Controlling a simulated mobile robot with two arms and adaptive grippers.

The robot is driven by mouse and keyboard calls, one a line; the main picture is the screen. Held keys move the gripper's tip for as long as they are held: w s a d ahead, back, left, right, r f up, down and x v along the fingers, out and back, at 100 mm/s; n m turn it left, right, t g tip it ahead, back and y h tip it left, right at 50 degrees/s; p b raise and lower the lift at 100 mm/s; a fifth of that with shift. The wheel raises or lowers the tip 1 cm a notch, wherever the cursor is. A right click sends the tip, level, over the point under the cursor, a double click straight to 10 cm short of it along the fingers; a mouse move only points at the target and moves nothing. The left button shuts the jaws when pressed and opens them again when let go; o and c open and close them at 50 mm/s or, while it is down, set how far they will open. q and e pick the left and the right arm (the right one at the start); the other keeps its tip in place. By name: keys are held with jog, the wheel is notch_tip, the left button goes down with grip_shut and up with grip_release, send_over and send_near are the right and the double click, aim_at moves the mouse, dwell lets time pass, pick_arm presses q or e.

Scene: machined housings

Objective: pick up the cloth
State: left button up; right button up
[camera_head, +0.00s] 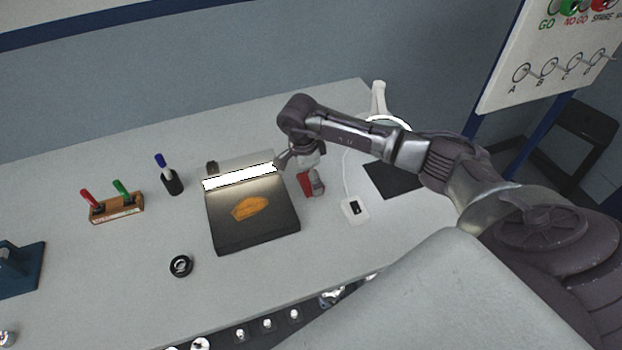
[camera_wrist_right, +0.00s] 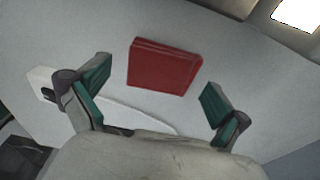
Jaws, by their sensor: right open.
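A red folded cloth (camera_wrist_right: 164,67) lies flat on the grey table, with layered folds along its left and upper edges. In the head view the red cloth (camera_head: 305,184) shows only in part beneath my right gripper (camera_head: 314,178). In the right wrist view my right gripper (camera_wrist_right: 155,84) is open, with its green-padded fingers apart on either side of the cloth. The cloth lies between and slightly beyond the fingertips, and nothing is held. The exact height above the table is hard to tell. My left gripper is not in view.
A black stand (camera_head: 262,234) with a lit bar and an orange piece (camera_head: 249,208) stands close left of the cloth. A white corded device (camera_head: 354,209) and a dark mat (camera_head: 390,180) are to the right. A pen cup (camera_head: 172,182) and marker block (camera_head: 117,208) are farther left.

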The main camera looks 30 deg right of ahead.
jog(key=shift+f, duration=0.45)
jog(key=shift+c, duration=0.3)
jog(key=c, duration=1)
jog(key=shift+r, duration=0.1)
jog(key=shift+c, duration=0.2)
notch_tip(320, 180, up, 10)
jog(key=b, duration=0.2)
jog(key=shift+b, duration=0.3)
